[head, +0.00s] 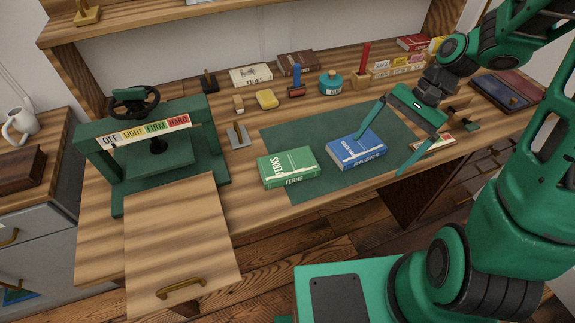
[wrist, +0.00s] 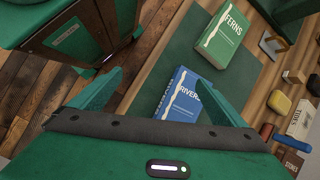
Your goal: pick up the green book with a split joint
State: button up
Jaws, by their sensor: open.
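The green book (head: 288,168), lettered FERNS, lies flat on the left part of the dark green mat (head: 330,128), with a pale jagged line on its cover. It also shows at the top of the wrist view (wrist: 222,38). The blue book (head: 350,152), lettered RIVERS, lies to its right; it also shows in the wrist view (wrist: 180,98). My gripper (head: 378,159) is open and empty, its fingers spread above the blue book and the mat's right part, to the right of the green book. Both fingers show in the wrist view (wrist: 163,78).
A green press (head: 150,165) with a dial strip stands at the left, a wooden board (head: 180,235) before it. A scraper (head: 238,136), a yellow block (head: 267,99), a blue-handled tool (head: 297,82) and a teal jar (head: 331,83) stand behind the mat. Dark books (head: 500,92) lie at right.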

aim_at(286, 164)
jog(key=w+a+f+y, duration=0.1)
jog(key=a, duration=0.1)
jog(key=w+a+f+m+y, duration=0.1)
jog(key=a, duration=0.1)
jog(key=w+a+f+m+g+y, duration=0.1)
jog(key=a, duration=0.1)
jog(key=shift+w+a+f, duration=0.1)
jog(key=shift+a+f, duration=0.2)
jog(key=shift+a, duration=0.05)
jog(key=a+m+y, duration=0.1)
jog(key=a, duration=0.1)
jog(key=w+a+m+y, duration=0.1)
jog(key=w+a+f+m+y, duration=0.1)
jog(key=a+y, duration=0.1)
jog(key=shift+w+a, duration=0.1)
jog(key=shift+a, duration=0.25)
jog(key=shift+w+a+m+y, duration=0.2)
jog(key=shift+a+m+y, duration=0.2)
jog(key=shift+a, duration=0.15)
jog(key=x, duration=1)
jog(key=shift+s+a, duration=0.15)
jog(key=shift+a, duration=0.2)
jog(key=shift+c, duration=0.3)
jog(key=c, duration=1.2)
jog(key=shift+r, duration=0.15)
